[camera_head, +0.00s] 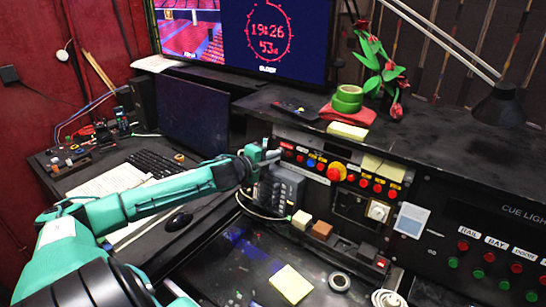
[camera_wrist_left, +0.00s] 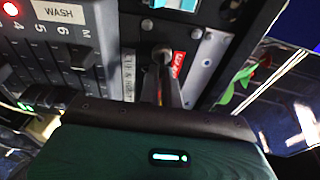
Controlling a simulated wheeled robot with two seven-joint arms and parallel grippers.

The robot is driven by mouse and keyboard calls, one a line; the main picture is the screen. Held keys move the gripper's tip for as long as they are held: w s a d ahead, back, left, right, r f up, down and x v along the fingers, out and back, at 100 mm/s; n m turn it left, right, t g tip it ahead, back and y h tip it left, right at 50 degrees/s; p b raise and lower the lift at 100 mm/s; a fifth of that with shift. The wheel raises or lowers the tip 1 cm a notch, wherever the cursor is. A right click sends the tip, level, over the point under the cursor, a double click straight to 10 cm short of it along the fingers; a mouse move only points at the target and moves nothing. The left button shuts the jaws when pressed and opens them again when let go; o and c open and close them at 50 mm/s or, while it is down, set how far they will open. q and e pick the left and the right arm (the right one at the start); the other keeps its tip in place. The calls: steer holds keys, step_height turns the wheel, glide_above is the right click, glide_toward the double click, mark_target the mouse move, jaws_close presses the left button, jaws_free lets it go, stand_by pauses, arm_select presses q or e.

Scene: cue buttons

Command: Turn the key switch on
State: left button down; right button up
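My left gripper (camera_head: 266,156) is at the left end of the upper control panel (camera_head: 318,163), its tip against or very close to the panel face. In the left wrist view its narrow dark fingers (camera_wrist_left: 168,82) reach to a small round metal piece (camera_wrist_left: 163,53), which looks like the key switch, beside a red label (camera_wrist_left: 178,66). The fingers look close together, but I cannot tell whether they grip it. In the head view the gripper hides that spot, and I cannot read the switch position. My right gripper is not in view.
A large red button (camera_head: 336,172) and smaller buttons are on the panel right of my left gripper. A dark fader box (camera_head: 281,190) with a WASH label (camera_wrist_left: 60,13) is just below it. Green tape (camera_head: 347,98) and a red flower (camera_head: 385,70) stand on the ledge above.

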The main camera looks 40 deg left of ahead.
arm_select(q)
steer(key=shift+f, duration=0.1)
steer(key=c, duration=1.6)
jaws_free()
steer(key=shift+s, duration=0.1)
steer(key=shift+s, duration=0.4)
steer(key=s+r, duration=0.2)
steer(key=s, duration=1)
steer(key=shift+s+a, duration=0.2)
steer(key=shift+s, duration=0.15)
